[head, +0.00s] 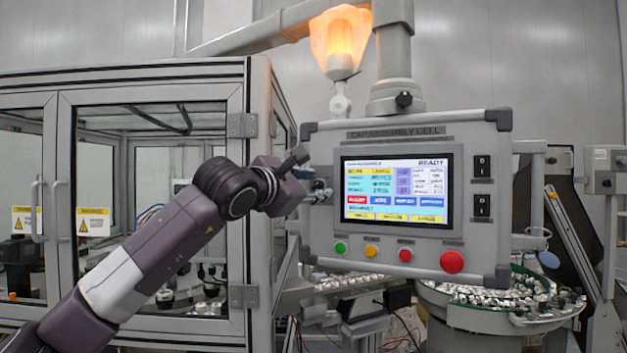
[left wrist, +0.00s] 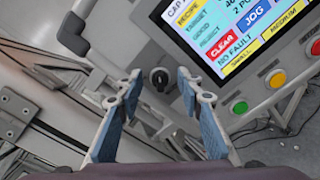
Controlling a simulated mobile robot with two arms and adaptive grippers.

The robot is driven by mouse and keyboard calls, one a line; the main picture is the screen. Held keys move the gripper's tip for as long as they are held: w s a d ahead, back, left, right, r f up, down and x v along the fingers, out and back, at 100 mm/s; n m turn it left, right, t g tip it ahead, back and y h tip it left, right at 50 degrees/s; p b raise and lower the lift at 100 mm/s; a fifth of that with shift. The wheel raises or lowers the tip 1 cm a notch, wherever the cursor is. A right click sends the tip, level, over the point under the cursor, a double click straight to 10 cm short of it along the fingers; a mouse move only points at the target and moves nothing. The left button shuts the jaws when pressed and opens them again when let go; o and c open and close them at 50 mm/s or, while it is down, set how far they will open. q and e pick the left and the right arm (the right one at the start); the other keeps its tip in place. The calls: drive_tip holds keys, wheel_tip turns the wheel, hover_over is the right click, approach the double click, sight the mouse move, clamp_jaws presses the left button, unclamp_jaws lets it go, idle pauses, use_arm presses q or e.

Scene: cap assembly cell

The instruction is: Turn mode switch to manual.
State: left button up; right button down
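The mode switch appears to be the small round black knob (left wrist: 160,78) on the grey control panel, left of the screen. In the left wrist view it shows between my fingertips and a little beyond them. My left gripper (head: 320,192) is at the left edge of the control panel (head: 475,150). In the left wrist view my left gripper (left wrist: 160,82) is open, with blue-padded fingers on either side of the knob and nothing held. Contact with the knob cannot be told. My right gripper is not in view.
The lit screen (head: 397,189) reads READY. Below it are a green button (head: 341,248), a yellow button (head: 371,251), a red button (head: 405,254) and a larger red button (head: 452,262). A glazed enclosure (head: 262,120) stands left of the panel. An orange lamp (head: 341,38) glows above.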

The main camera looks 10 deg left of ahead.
use_arm(q)
clamp_jaws()
drive_tip(key=shift+f, duration=0.1)
